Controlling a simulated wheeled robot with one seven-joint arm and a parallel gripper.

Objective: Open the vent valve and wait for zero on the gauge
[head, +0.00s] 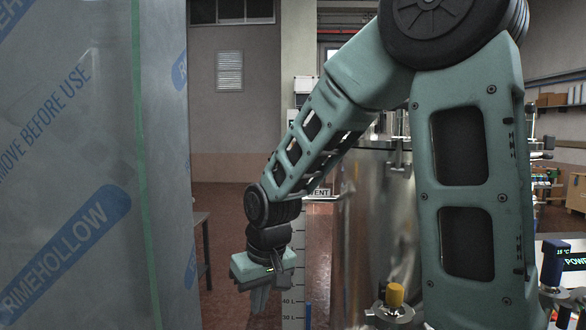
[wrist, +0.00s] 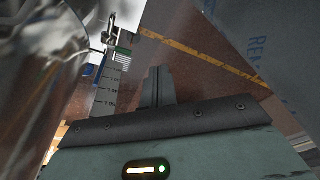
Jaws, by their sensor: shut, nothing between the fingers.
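My gripper (head: 262,298) hangs pointing down left of the steel tank (head: 370,240). In the wrist view its fingers (wrist: 158,72) are together, with nothing between them. A partly covered label (head: 322,192) ending in "ENT" shows just behind my forearm. No vent valve handle or pressure gauge can be made out clearly; my arm covers much of the tank.
A film-wrapped panel (head: 80,160) marked RIMEHOLLOW fills the left, close to my gripper. A graduated litre scale (head: 291,310) stands beside my gripper. Brown floor (head: 225,260) lies open behind.

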